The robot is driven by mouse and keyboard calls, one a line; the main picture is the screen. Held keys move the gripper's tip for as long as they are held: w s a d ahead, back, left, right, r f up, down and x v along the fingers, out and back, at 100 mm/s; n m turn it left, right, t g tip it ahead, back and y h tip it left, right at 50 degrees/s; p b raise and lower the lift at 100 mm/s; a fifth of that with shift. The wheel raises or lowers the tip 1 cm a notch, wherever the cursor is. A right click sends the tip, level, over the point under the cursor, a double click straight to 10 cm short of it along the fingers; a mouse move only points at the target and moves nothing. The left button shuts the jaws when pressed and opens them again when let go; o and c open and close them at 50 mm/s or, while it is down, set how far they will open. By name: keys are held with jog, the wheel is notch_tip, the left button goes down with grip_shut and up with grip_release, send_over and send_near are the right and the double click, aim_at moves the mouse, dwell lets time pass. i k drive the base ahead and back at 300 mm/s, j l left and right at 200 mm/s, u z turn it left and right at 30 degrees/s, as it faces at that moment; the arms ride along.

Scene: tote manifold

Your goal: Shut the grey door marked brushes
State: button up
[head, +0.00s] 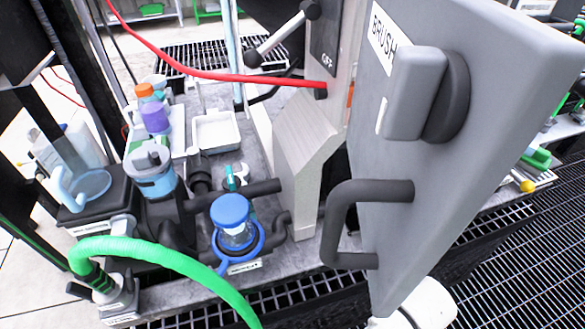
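The grey door (450,170) stands open and fills the right of the head view, swung out towards me. Its white label (383,38) reads "BRUSH", with the rest hidden by a grey block-shaped latch (415,95) with a dark round base. A dark bar handle (345,205) sticks out to the left from the door's lower part. Left of the door is a pale grey housing (305,140) with a dark panel marked "OFF" (325,50). My gripper is not seen; only a white rounded piece, probably part of my arm, shows below the door's bottom edge.
A bench at left holds a blue-capped jar (233,215), a blue-banded container (152,172), an orange-capped bottle (152,112) and a white tray (216,132). A green hose (170,250) arches in front. A red hose (215,77) crosses behind. Dark floor grating (510,250) lies right.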

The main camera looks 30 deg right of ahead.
aim_at(414, 200)
jog(key=k+j+u, duration=0.1)
jog(key=u, duration=0.3)
jog(key=k+j+u, duration=0.15)
jog(key=u, duration=0.2)
jog(key=k+j+u, duration=0.15)
jog(key=u, duration=0.25)
